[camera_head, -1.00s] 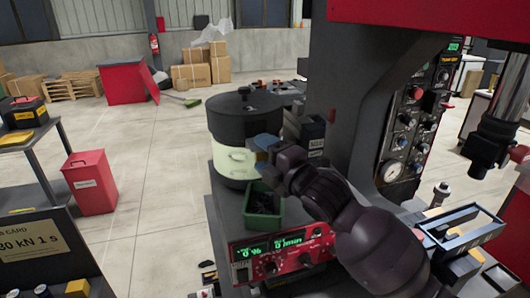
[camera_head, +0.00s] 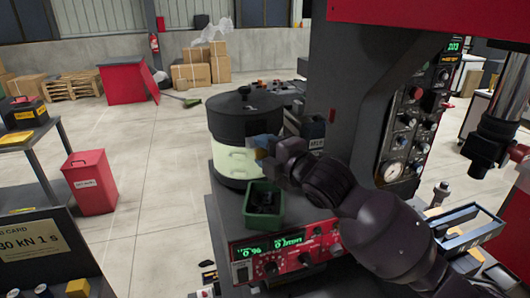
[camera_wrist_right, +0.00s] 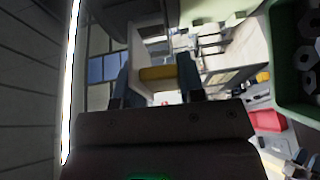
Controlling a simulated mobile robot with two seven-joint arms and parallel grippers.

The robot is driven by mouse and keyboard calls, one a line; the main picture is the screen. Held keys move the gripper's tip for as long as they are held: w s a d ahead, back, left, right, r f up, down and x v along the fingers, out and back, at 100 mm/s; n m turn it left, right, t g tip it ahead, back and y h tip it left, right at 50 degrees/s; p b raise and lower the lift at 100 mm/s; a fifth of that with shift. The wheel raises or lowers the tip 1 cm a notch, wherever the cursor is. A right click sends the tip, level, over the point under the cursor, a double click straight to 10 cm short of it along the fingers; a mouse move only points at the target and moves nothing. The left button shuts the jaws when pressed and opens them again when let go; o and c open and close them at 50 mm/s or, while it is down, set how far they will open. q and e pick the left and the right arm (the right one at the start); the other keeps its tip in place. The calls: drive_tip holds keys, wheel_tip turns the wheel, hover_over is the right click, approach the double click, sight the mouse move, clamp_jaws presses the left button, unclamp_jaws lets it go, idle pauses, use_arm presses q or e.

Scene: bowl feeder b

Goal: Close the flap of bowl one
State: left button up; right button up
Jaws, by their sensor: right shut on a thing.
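Bowl one, a round feeder with a black lid (camera_head: 243,100) and a pale green body (camera_head: 234,162), stands on the grey machine top. My right gripper (camera_head: 259,147) is at the right side of its body, just above a small green bin. In the right wrist view the two blue fingertips (camera_wrist_right: 155,80) are shut on a yellow bar (camera_wrist_right: 158,73), which appears to be the flap's handle. A pale panel, seemingly the flap, shows around the bar. My gripper and wrist hide most of the flap in the head view, so its angle cannot be told. My left gripper is out of view.
The green bin (camera_head: 263,222) with dark parts sits right below my wrist, above a red control box (camera_head: 285,255). A dark machine column (camera_head: 345,110) rises close on the right. Open floor lies left of the feeder.

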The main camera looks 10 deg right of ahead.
drive_tip(key=g, duration=0.1)
drive_tip(key=g+h, duration=0.1)
drive_tip(key=m+g, duration=0.1)
drive_tip(key=shift+w+r+h, duration=0.25)
drive_tip(key=shift+r+h, duration=0.15)
drive_tip(key=shift+w+r+m+g, duration=0.15)
drive_tip(key=shift+m+g, duration=0.25)
drive_tip(key=shift+g, duration=0.3)
drive_tip(key=shift+a+h, duration=0.1)
drive_tip(key=shift+h, duration=0.2)
